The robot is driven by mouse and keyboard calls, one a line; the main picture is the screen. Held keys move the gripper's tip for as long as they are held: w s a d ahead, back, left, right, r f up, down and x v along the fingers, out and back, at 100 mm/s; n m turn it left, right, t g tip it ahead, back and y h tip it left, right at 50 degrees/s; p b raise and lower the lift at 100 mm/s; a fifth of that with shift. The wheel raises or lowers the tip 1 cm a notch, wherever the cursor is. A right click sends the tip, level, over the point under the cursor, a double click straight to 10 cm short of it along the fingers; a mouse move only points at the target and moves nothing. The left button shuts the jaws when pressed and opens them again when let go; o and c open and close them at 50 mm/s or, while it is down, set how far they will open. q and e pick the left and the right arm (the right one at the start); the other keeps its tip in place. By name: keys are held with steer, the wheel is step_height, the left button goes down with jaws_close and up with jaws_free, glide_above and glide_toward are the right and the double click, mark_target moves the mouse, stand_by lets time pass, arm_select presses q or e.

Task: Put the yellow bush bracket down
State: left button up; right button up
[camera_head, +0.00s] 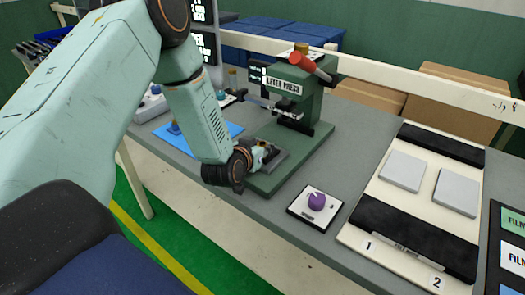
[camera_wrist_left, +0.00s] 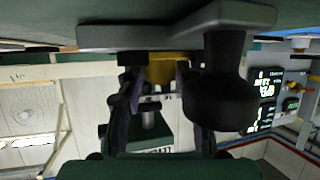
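My left gripper (camera_head: 262,157) is low over the base plate of the green lever press (camera_head: 288,98), and its arm comes in from the left. In the left wrist view, the fingers (camera_wrist_left: 158,92) stand on either side of a yellow piece (camera_wrist_left: 162,70), which looks like the yellow bush bracket, and appear shut on it. The piece is right by a grey block (camera_wrist_left: 180,32) on the press base; whether it touches cannot be told. In the head view the bracket is mostly hidden by the gripper. My right gripper is not in view.
A dark round post (camera_wrist_left: 225,85) stands close beside the fingers. The press has a red-ended lever (camera_head: 305,65).

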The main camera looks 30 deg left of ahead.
arm_select(q)
steer(key=shift+c, duration=0.2)
steer(key=c, duration=0.6)
jaws_close()
step_height(320, 180, up, 9)
steer(key=shift+r+p, duration=0.1)
steer(key=shift+p, duration=0.65)
steer(key=shift+r, duration=0.4)
